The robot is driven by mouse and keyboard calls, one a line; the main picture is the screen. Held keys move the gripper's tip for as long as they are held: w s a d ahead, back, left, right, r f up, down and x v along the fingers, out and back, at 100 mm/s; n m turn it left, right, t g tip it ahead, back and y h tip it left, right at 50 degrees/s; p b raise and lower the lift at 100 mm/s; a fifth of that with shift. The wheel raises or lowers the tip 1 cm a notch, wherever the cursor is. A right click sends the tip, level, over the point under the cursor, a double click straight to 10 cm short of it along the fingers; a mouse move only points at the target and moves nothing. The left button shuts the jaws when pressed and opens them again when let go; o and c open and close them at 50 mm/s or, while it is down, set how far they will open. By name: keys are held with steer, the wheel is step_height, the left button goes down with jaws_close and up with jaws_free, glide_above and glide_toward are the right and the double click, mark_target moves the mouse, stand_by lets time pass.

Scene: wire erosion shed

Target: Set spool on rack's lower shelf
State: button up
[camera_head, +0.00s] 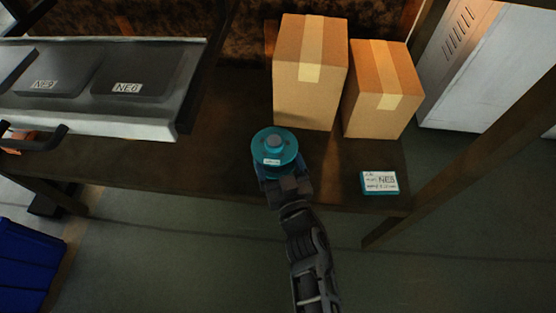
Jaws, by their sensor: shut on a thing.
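The teal spool (286,142) has a grey hub on top and a small white label on its near side. My gripper (277,172) is shut on the spool from the near side; its fingers are mostly hidden beneath it. The spool appears upright, over the front part of the dark brown rack shelf (200,170). I cannot tell whether it touches the shelf or hangs just above it.
Two cardboard boxes (309,72) (383,90) stand on the shelf behind and right of the spool. A small labelled teal box (379,183) lies at the front right. A grey case (100,90) fills the left. Rack posts (470,140) slant at the right. A blue bin (25,265) is on the floor.

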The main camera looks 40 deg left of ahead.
steer(key=o, duration=1.6)
steer(key=shift+f, duration=0.1)
steer(key=shift+d, duration=0.1)
steer(key=p+v, duration=0.3)
steer(key=v, duration=0.9)
